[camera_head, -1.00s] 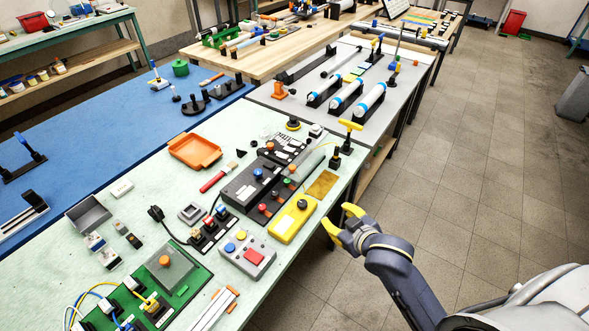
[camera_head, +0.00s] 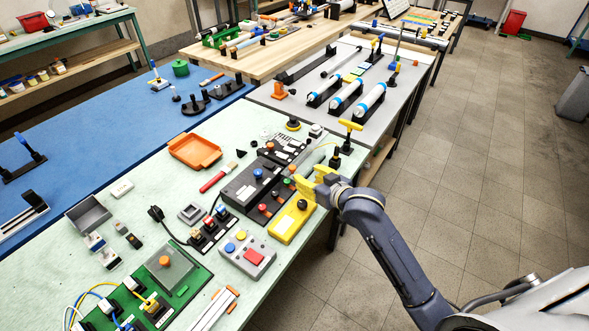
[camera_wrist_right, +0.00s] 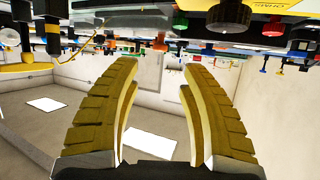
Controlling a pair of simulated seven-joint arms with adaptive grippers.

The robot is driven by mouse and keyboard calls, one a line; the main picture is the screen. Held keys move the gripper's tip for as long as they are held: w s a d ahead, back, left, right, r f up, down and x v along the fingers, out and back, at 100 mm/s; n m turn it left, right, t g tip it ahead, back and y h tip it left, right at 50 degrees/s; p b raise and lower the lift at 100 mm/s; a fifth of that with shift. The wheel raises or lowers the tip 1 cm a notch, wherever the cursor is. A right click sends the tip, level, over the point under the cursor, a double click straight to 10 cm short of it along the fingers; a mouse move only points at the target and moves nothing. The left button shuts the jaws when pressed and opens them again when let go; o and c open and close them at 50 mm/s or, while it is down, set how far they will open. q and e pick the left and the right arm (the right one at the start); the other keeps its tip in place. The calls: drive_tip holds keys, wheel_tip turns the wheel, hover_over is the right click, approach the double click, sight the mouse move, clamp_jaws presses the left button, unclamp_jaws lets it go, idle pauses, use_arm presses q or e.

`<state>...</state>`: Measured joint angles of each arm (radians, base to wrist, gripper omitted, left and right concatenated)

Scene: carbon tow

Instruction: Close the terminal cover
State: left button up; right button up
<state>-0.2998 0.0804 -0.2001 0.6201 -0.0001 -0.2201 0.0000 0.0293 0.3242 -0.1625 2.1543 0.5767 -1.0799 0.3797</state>
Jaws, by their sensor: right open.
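A grey see-through plate with an orange knob, seemingly the terminal cover (camera_head: 172,272), is on the green board (camera_head: 193,289) at the lower left of the head view. I cannot tell how far it is open. My right gripper (camera_head: 307,184) has yellow fingers and is over the table's right edge, by the yellow control box. It is well to the right of and beyond the cover. In the right wrist view (camera_wrist_right: 162,68) its fingers are spread apart with nothing between them. The cover cannot be made out there. My left gripper is not in view.
Between gripper and cover stand the yellow box (camera_head: 291,224), a grey button box (camera_head: 247,256) and a row of switches (camera_head: 211,232). A black box (camera_head: 250,181) and an orange tray (camera_head: 196,151) lie further back. Blue and yellow cables (camera_head: 98,293) run at the board's left.

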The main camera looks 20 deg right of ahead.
sight(293, 168)
drive_tip(key=x, duration=0.9)
drive_tip(key=shift+o, duration=0.4)
clamp_jaws()
drive_tip(key=shift+s+r, duration=0.1)
